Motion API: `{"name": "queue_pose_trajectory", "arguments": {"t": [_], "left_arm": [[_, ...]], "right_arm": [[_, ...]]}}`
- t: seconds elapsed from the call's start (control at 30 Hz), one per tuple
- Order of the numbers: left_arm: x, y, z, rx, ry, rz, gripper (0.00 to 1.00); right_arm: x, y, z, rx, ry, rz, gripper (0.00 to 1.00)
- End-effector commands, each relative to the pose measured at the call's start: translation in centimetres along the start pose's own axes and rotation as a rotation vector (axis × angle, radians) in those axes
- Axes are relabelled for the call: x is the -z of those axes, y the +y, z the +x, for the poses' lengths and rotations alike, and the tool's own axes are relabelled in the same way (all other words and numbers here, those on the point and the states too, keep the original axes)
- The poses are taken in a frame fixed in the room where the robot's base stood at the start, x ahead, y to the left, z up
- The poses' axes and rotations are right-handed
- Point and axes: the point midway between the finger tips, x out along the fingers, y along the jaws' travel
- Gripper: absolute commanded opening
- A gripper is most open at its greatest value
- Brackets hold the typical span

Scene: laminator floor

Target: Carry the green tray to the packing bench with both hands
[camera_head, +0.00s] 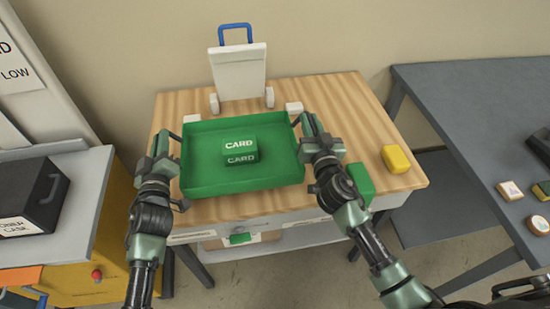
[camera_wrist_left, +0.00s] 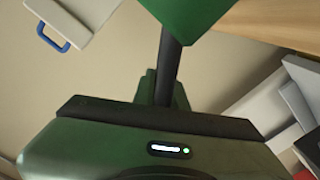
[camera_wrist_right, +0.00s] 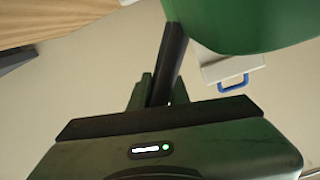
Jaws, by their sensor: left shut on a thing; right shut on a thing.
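The green tray (camera_head: 195,180) is over the wooden-topped bench (camera_head: 395,182). I cannot tell whether it rests on the top or hangs just above it. A green box marked CARD (camera_head: 240,148) sits inside it. My left gripper (camera_head: 162,148) is shut on the dark handle at the tray's left side; the handle (camera_wrist_left: 171,60) runs between the fingers in the left wrist view. My right gripper (camera_head: 312,128) is shut on the right handle, which the right wrist view also shows (camera_wrist_right: 168,62). The fingertips' exact contact is partly hidden.
A white stand with a blue handle (camera_head: 238,75) is behind the tray. A green block (camera_head: 360,183) and a yellow block (camera_head: 396,159) lie at the bench's right. A grey table (camera_head: 470,110) is further right; a black case (camera_head: 30,195) is on the left surface.

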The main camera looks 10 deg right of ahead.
Motion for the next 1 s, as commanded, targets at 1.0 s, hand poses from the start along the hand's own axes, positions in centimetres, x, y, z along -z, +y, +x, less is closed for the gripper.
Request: {"name": "queue_pose_trajectory", "arguments": {"t": [1.0], "left_arm": [[-3.2, -2.8, 0.1, 0.007, 0.006, 0.006, 0.0]], "right_arm": [[-4.0, 1.4, 0.1, -0.01, 0.003, -0.008, 0.0]]}}
